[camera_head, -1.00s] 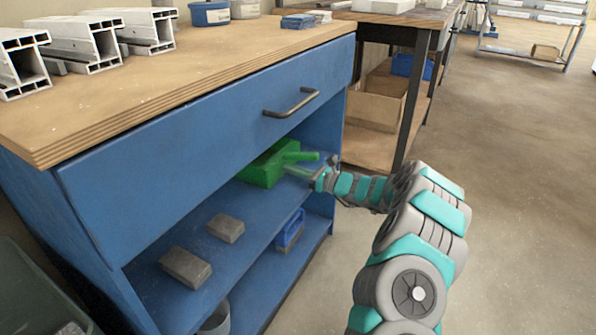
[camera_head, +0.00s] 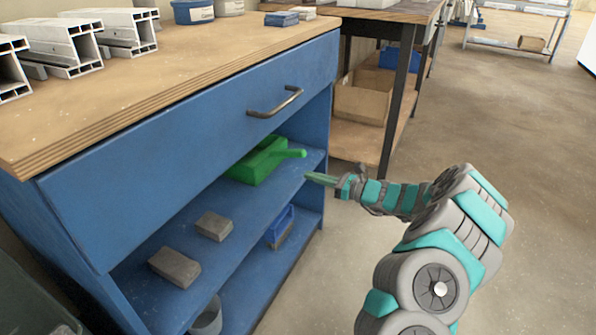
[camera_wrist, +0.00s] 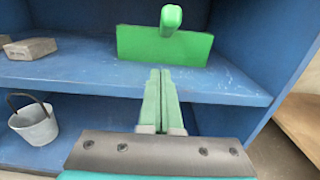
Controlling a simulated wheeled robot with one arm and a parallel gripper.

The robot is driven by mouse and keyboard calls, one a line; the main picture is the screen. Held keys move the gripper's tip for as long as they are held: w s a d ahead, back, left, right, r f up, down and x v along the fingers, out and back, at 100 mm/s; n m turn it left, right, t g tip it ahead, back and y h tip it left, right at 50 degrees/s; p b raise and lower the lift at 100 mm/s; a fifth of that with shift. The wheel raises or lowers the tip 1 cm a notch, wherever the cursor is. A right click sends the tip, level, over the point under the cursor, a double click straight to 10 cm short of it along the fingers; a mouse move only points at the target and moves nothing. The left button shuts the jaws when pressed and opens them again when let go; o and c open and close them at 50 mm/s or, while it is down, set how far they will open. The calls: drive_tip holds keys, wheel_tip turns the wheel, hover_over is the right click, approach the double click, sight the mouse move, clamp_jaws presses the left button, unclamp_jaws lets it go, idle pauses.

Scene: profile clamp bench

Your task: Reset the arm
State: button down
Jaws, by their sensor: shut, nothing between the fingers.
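My gripper (camera_head: 318,178) is shut and empty, in front of the open shelf of the blue bench. It also shows in the wrist view (camera_wrist: 161,82), its fingers together and pointing toward the shelf. A green block-shaped tool with a handle (camera_head: 257,162) rests on the upper shelf at its right end. In the wrist view the green tool (camera_wrist: 150,46) sits just beyond the fingertips, with its handle end facing me. The fingers appear apart from it. My arm reaches in from the lower right of the head view.
The blue bench (camera_head: 150,150) has a drawer with a dark handle (camera_head: 275,104). Two grey blocks (camera_head: 175,267) lie on its upper shelf. A blue bin (camera_head: 281,226) and a grey bucket (camera_wrist: 34,122) stand lower. Profiles (camera_head: 60,42) lie on top. Floor at right is clear.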

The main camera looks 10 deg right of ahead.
drive_tip(key=s+a+r+n+g+p, duration=0.3)
drive_tip(key=s+a+r+n+g, duration=0.85)
drive_tip(key=s+a, duration=0.6)
drive_tip(key=s+a+r+n+g+h+p, duration=0.1)
drive_tip(key=s+r+n+g+h, duration=0.2)
drive_tip(key=s+n, duration=0.75)
drive_tip(key=s+d+n+t+h+p, duration=0.1)
drive_tip(key=s+d+h, duration=0.4)
drive_tip(key=s+d, duration=0.3)
drive_tip(key=s+d+n+t+h+p, duration=0.1)
drive_tip(key=s+d+h, duration=0.5)
drive_tip(key=s, duration=1)
drive_tip(key=d+n+p, duration=0.1)
drive_tip(key=d, duration=0.1)
drive_tip(key=shift+d+f+h, duration=0.3)
drive_tip(key=shift+d+f, duration=0.05)
drive_tip(key=shift+f, duration=0.05)
drive_tip(key=shift+s, duration=0.1)
